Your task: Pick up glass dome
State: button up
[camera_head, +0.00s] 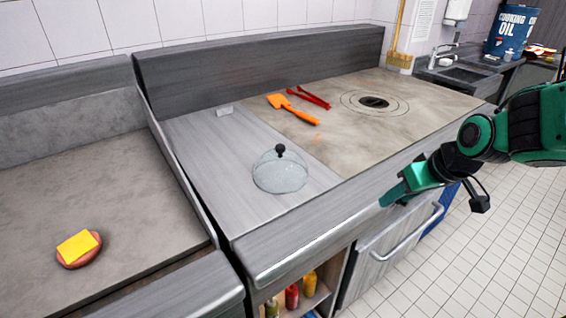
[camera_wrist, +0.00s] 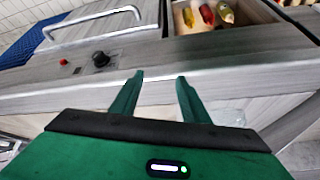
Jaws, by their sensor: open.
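The glass dome (camera_head: 280,173) is clear with a black knob on top. It stands upright on the pale metal counter left of the cooking plate in the head view. My green gripper (camera_head: 392,198) is to the right of the dome, out in front of the counter's front edge and apart from the dome. In the wrist view my gripper (camera_wrist: 157,78) shows two green fingers spread apart with nothing between them.
An orange spatula (camera_head: 292,109) and red tongs (camera_head: 309,97) lie behind the dome. A patty with a yellow slice (camera_head: 77,246) lies on the left griddle (camera_head: 140,200). Bottles (camera_head: 292,296) stand in a shelf below. A drawer handle (camera_head: 407,236) sticks out below the counter front.

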aim_at(282, 147)
jog(key=w+a+n+y, duration=0.1)
jog(key=w+a, duration=0.1)
jog(key=a, duration=0.1)
jog(key=w+a+r+n+t+y, duration=0.1)
jog(key=w+a, duration=0.1)
jog(key=a, duration=0.2)
jog(key=w+a+n+t+y, duration=0.1)
jog(key=w+a, duration=0.1)
jog(key=a, duration=0.2)
jog(key=shift+w+a+r+n, duration=0.1)
jog(key=shift+w+r+n, duration=0.05)
jog(key=shift+w+n, duration=0.15)
jog(key=w+a+r+t+y, duration=0.1)
jog(key=a, duration=0.3)
jog(key=w+a+r+n+y, duration=0.1)
jog(key=a+r+y, duration=0.1)
jog(key=a, duration=0.2)
jog(key=w+a+r+n+t+y, duration=0.1)
jog(key=w+a+r, duration=0.1)
jog(key=a, duration=0.2)
jog(key=shift+w+r+t+y, duration=0.1)
jog(key=shift+t+y, duration=0.2)
jog(key=shift+y, duration=0.1)
jog(key=x, duration=0.4)
jog(key=shift+w+a, duration=0.15)
jog(key=shift+a, duration=0.15)
jog(key=shift+x, duration=3.05)
jog(key=shift+w+d, duration=0.1)
jog(key=shift+d, duration=0.05)
grip_shut()
